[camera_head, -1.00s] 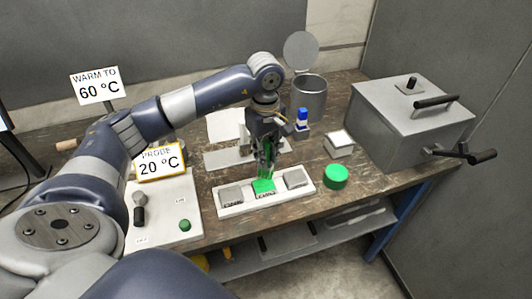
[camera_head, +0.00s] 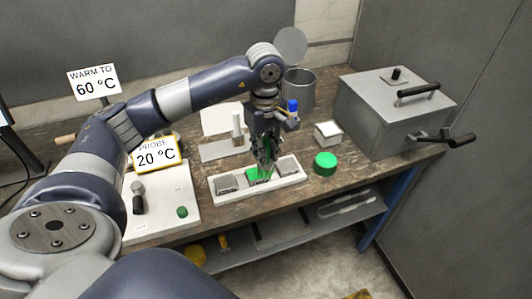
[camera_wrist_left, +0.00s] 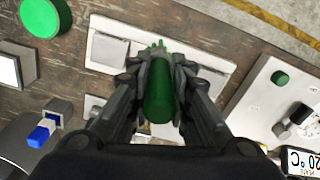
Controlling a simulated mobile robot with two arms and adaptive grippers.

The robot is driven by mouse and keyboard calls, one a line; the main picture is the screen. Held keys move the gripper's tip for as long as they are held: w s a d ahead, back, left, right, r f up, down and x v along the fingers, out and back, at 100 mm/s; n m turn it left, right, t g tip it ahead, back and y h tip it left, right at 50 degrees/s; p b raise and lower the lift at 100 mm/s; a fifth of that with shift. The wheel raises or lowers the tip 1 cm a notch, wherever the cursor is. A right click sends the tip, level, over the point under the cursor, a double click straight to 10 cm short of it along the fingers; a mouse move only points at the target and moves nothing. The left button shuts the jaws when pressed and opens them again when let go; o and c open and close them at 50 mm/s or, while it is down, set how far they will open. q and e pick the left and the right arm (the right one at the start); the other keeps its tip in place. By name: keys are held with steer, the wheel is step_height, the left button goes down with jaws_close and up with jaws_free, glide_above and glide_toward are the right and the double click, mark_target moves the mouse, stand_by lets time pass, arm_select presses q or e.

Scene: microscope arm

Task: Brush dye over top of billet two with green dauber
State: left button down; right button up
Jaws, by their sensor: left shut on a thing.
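My left gripper (camera_head: 264,160) is shut on the green dauber (camera_wrist_left: 160,92), which points down at the white tray (camera_head: 262,191). Three grey billets sit in a row in the tray: left (camera_head: 227,183), middle and right (camera_head: 289,165). The middle billet (camera_head: 258,175) shows green on its top, and its far part is hidden by the gripper. The dauber's green bristles (camera_wrist_left: 159,46) are over the tray's middle in the left wrist view; whether they touch the billet I cannot tell. My right gripper is not in view.
A round green lid or pot (camera_head: 325,163) stands right of the tray. A white-topped block (camera_head: 327,133), an open metal can (camera_head: 299,90) and a grey box with handles (camera_head: 397,110) are behind. A white panel (camera_head: 165,205) with a 20 °C sign (camera_head: 156,153) lies left.

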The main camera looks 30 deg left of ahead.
mark_target(265, 137)
arm_select(q)
steer(key=shift+w+a+r, duration=0.1)
steer(key=shift+a+r, duration=0.1)
steer(key=shift+r, duration=0.4)
steer(key=shift+r+p, duration=1)
steer(key=shift+r, duration=0.95)
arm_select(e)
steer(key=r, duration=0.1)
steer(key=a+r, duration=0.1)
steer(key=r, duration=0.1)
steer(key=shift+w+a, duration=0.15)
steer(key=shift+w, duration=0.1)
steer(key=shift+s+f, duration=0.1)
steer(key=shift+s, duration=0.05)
